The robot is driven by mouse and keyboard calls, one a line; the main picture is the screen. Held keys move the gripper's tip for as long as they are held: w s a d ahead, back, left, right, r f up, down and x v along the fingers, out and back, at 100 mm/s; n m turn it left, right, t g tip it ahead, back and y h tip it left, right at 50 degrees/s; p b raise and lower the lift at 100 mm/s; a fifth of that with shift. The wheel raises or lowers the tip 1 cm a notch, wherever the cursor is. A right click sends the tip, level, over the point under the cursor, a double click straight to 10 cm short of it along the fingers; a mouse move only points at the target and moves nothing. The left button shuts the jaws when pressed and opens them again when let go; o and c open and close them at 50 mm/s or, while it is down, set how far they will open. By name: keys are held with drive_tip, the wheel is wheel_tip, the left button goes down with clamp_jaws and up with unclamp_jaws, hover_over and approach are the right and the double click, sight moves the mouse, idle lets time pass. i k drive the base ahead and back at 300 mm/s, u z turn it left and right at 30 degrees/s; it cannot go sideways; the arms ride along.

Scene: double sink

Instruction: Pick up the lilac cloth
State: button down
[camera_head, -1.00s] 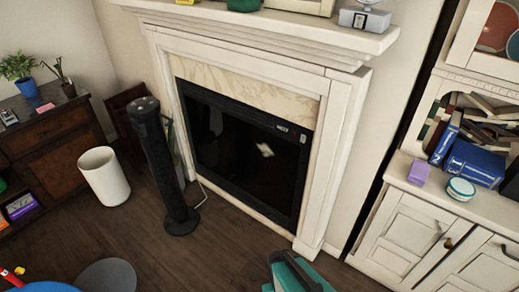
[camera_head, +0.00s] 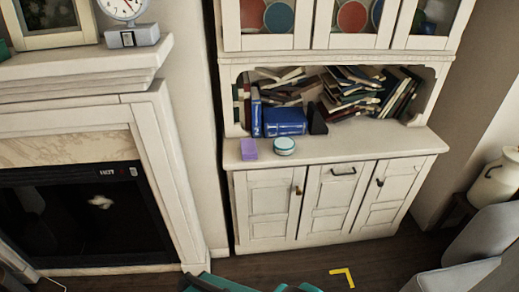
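A small lilac item (camera_head: 249,149), which fits the lilac cloth, sits on the counter of the white cabinet (camera_head: 340,147), near its left front edge. It looks like a compact upright block, and I cannot make out any folds. A round teal-and-white tin (camera_head: 284,146) stands just to its right, with a small gap between them. My gripper is not in view.
Blue books (camera_head: 285,121) lie behind the lilac item, with more books heaped on the shelf. The counter's right half is clear. A teal object (camera_head: 230,285) is cut off at the bottom edge. Grey seating (camera_head: 470,245) is at right; a fireplace (camera_head: 75,215) at left.

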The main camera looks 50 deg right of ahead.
sight(249, 150)
drive_tip(key=z, duration=4.85)
drive_tip(key=i, duration=0.1)
drive_tip(key=u, duration=3.45)
drive_tip(key=k, duration=0.9)
drive_tip(key=u, duration=0.15)
drive_tip(key=i, duration=0.6)
